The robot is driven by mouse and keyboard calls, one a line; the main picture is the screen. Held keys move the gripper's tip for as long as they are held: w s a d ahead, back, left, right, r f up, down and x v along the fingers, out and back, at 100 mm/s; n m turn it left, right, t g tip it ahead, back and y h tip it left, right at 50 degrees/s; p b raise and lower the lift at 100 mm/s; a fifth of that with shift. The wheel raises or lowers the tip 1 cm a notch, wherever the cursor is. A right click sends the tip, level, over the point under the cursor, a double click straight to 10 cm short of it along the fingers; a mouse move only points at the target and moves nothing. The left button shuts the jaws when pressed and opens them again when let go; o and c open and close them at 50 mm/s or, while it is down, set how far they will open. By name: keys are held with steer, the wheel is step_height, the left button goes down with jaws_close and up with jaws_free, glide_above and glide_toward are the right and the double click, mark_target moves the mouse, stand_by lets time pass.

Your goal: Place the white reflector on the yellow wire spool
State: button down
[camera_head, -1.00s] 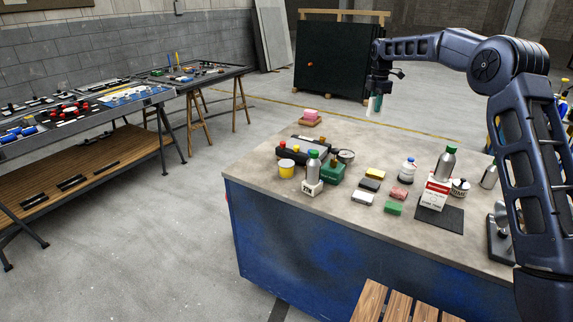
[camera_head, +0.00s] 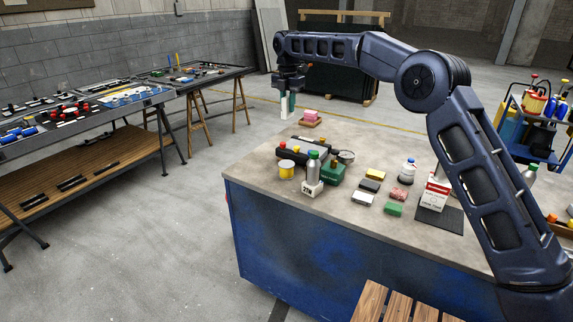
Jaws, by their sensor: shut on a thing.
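My gripper (camera_head: 288,98) hangs from the end of my arm, beyond the far left part of the workbench and high above the bench top. It is shut on a slim white piece (camera_head: 284,110), which I take to be the white reflector; a teal part shows beside it. The small size hides the exact grip. The yellow wire spool (camera_head: 287,170) stands upright on the bench near its left edge, with a pale top. It is below the gripper in the picture, and the two are clearly apart.
A dark tray with colored knobs (camera_head: 296,153) lies behind. A pink block (camera_head: 310,115) sits at the far corner. The workbench's (camera_head: 262,184) front left is clear.

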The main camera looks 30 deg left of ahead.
steer(key=shift+s+a+f, duration=0.15)
steer(key=shift+s+f, duration=0.05)
steer(key=shift+f, duration=0.15)
step_height(320, 180, down, 19)
steer(key=shift+f, duration=0.15)
steer(key=shift+f, duration=0.15)
steer(key=c, duration=1.3)
jaws_free()
steer(key=shift+o, duration=0.2)
step_height(320, 180, up, 12)
steer(key=shift+r, duration=0.2)
